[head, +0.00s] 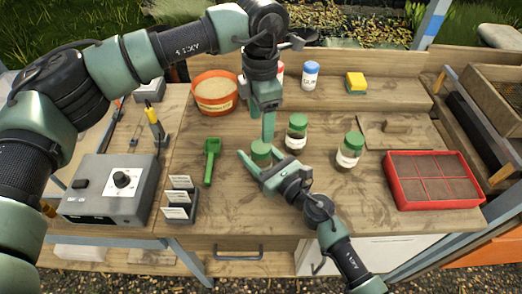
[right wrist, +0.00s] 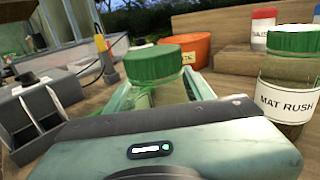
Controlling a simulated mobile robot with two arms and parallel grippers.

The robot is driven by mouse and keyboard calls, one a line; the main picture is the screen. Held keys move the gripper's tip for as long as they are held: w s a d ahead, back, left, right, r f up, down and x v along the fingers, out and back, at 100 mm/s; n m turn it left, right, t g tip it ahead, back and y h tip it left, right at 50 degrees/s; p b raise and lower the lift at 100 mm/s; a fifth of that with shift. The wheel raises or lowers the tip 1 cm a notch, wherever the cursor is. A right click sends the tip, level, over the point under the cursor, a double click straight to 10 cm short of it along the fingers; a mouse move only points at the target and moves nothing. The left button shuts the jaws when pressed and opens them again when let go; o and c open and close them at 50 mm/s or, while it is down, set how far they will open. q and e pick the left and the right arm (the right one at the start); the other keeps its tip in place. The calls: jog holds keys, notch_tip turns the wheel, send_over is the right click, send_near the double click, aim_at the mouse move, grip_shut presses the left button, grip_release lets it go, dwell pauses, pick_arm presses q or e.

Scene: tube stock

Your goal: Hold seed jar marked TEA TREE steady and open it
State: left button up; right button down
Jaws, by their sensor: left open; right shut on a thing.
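A jar with a green lid (head: 261,147) stands on the bench between the fingers of my right gripper (head: 262,160), which is shut on its body. Its lid (right wrist: 153,65) and part of its glass show in the right wrist view. I cannot read its label, so I cannot tell whether it is marked TEA TREE. My left gripper (head: 268,136) is open and points down just above the lid. Its fingers are seen nearly edge-on. Whether they touch the lid is not clear.
A jar marked MAT RUSH (right wrist: 286,98) stands close to the right of the held jar. Another green-lidded jar (head: 349,150) stands farther right. A green scoop (head: 211,160), label holder (head: 179,200), orange tub (head: 215,93) and red tray (head: 433,180) surround them. The bench front is mostly clear.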

aim_at(261, 146)
pick_arm(q)
jog(key=m, duration=2.6)
jog(key=shift+f+m, duration=0.3)
jog(key=shift+f, duration=0.25)
notch_tip(261, 146, down, 7)
jog(key=shift+r, duration=0.1)
